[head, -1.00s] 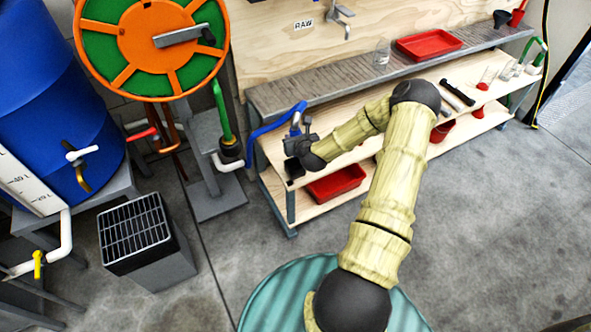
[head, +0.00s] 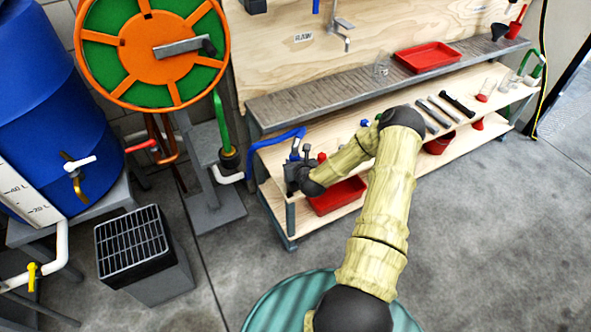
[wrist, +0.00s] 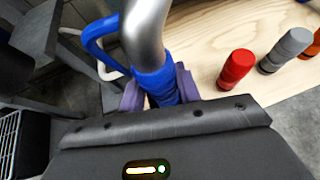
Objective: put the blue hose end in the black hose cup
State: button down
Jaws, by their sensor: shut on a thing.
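The blue hose end (wrist: 157,85) is a blue sleeve with a curved metal pipe rising out of it. My gripper (wrist: 160,92) is shut around the sleeve, with a purple finger on each side. In the head view my gripper (head: 296,174) is at the left end of the bench's middle shelf, and the blue hose (head: 272,139) runs to it from the left. I cannot make out the black hose cup now; my dark gripper covers that end of the shelf. The lower tip of the hose end is hidden behind my gripper in the wrist view.
A red bottle (wrist: 236,68) and a grey one (wrist: 285,48) stand right of the hose end. A red tray (head: 338,194) is on the shelf below. The metal worktop (head: 330,92) overhangs. A black grated box (head: 133,243) and a hose reel (head: 150,50) are left.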

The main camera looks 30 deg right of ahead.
jog(key=shift+f+b, duration=0.35)
jog(key=shift+f, duration=1.5)
jog(key=shift+f, duration=0.1)
jog(key=c, duration=1)
grip_release()
jog(key=shift+r, duration=0.2)
jog(key=p+v, duration=0.1)
jog(key=v, duration=1.1)
jog(key=shift+p, duration=0.35)
jog(key=shift+f, duration=0.1)
